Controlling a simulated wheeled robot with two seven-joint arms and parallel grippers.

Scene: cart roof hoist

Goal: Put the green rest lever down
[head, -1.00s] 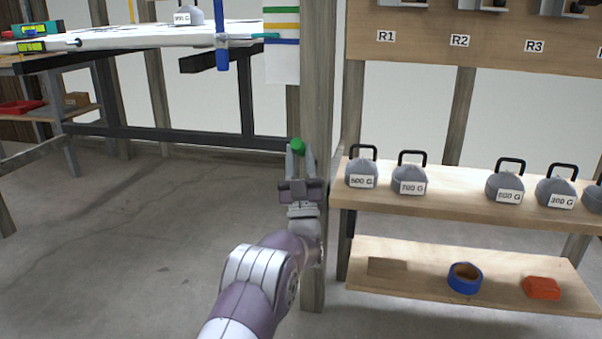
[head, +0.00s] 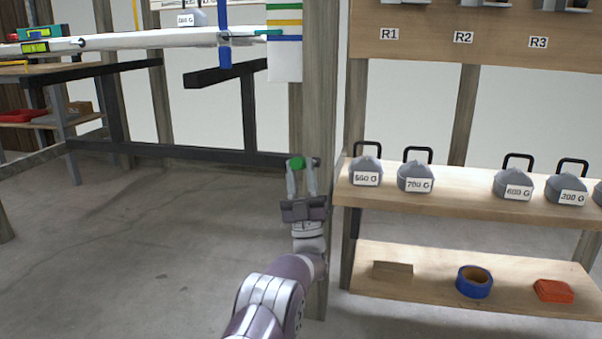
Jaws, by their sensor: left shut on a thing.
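The green rest lever (head: 296,163) shows as a small green knob in front of the wooden post (head: 318,90). A short dark piece sits just right of the knob, by the post. My left gripper (head: 302,172) is shut on the green knob, with its fingers pointing up and away. The lever's shaft is mostly hidden, so its exact angle cannot be told. My right gripper is out of view.
A long white panel (head: 150,40) lies above a dark support bar (head: 225,74) at upper left. A wooden shelf (head: 465,205) with several labelled grey weights stands right of the post; blue tape (head: 474,282) lies below. Floor at left is clear.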

